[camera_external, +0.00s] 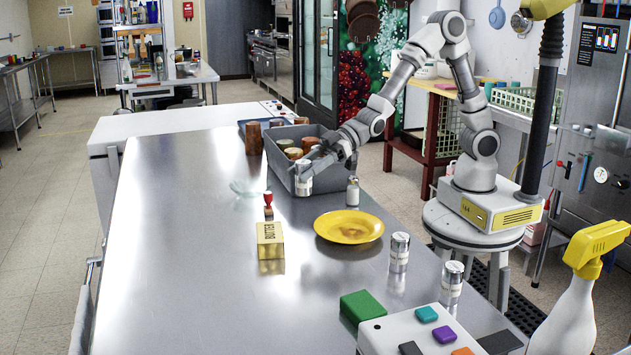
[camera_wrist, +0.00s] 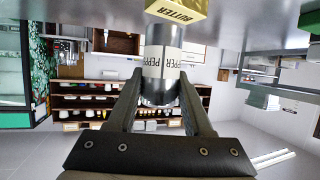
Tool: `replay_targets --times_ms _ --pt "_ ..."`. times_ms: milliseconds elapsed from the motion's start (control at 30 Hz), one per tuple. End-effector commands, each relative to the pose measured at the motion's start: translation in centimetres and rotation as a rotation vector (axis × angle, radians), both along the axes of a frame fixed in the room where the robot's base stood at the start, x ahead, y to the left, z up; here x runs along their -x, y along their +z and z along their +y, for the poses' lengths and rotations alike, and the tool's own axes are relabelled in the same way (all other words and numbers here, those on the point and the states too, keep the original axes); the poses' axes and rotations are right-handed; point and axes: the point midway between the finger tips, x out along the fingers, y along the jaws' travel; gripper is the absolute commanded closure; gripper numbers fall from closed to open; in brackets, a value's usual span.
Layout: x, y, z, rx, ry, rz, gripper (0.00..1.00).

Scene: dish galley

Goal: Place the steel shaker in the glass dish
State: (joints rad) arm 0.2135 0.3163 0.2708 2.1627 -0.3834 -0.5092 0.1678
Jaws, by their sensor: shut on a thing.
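My gripper (camera_external: 308,168) is shut on a steel shaker (camera_external: 304,186) with a white label, in front of the grey bin. In the wrist view the shaker (camera_wrist: 160,62) sits between both fingers, and its label reads PEPPER. I cannot tell whether its base touches the counter. The clear glass dish (camera_external: 247,188) is faint on the steel counter, left of the gripper and apart from the shaker. I cannot make out the dish in the wrist view.
The grey bin (camera_external: 279,173) holds several jars close behind my gripper. A red-handled stamp (camera_external: 268,202) and a yellow butter box (camera_external: 270,240) stand near the dish. A yellow plate (camera_external: 349,227) and other shakers (camera_external: 399,250) are to the right. The counter's left side is clear.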

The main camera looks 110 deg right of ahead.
Motion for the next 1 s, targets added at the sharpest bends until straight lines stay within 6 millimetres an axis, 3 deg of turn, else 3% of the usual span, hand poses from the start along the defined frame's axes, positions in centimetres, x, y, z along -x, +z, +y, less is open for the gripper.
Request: replay_targets --times_ms 400,1000 --pt "1.0 -2.4 -6.9 0.000 -0.293 -0.001 1.00" --pt "-2.8 -1.0 -10.0 0.002 -0.522 -0.004 1.00"
